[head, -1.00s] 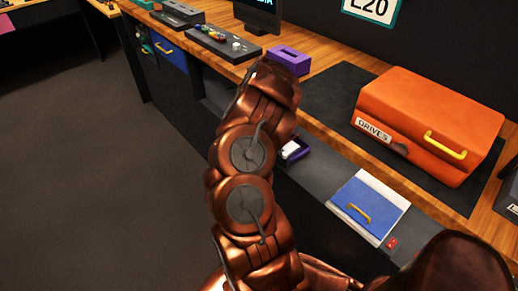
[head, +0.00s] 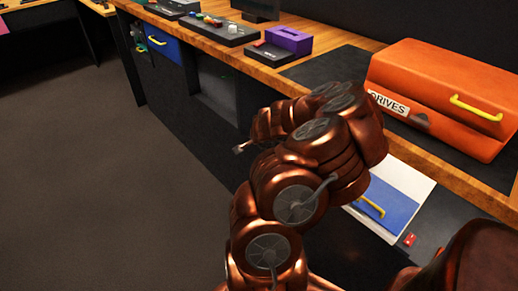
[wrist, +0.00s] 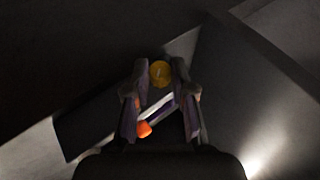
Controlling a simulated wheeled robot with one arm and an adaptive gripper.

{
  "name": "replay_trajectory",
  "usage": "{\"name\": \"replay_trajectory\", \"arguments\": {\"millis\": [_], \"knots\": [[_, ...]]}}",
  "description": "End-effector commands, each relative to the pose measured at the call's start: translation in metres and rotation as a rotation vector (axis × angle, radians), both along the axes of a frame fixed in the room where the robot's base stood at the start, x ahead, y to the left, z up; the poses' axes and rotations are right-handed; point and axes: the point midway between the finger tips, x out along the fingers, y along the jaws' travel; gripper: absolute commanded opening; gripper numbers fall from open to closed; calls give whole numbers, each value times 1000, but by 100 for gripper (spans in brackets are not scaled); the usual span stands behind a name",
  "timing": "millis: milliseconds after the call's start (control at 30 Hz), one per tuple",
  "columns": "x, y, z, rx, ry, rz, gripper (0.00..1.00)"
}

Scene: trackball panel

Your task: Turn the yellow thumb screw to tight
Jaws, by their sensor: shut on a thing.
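The yellow thumb screw (wrist: 160,73) shows in the wrist view as a round knob with a dark line across its face. It sits between the tips of my gripper (wrist: 160,80), whose two dark fingers are shut on it from left and right. An orange piece (wrist: 143,129) and a pale strip show between the fingers, nearer the wrist; I cannot tell what they belong to. The surface around the screw is dark. In the head view I cannot make out the screw; my copper arm bends across the front of the desk.
An orange DRIVES case (head: 440,90) stands on a dark mat at the right. A purple holder (head: 289,40) and a control panel (head: 215,30) stand along the wooden desk. A blue-and-white panel (head: 390,205) lies below the desk edge. The floor at left is clear.

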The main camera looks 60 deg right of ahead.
Motion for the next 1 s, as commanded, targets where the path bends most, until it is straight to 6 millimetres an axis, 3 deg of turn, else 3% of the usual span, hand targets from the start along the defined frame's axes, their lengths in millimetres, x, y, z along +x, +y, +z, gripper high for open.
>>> {"name": "replay_trajectory", "arguments": {"millis": [33,1000], "knots": [[-2,-1,-8,-8,-23,-3,0],[-6,-1,-7,-100,-350,-4,0]]}}
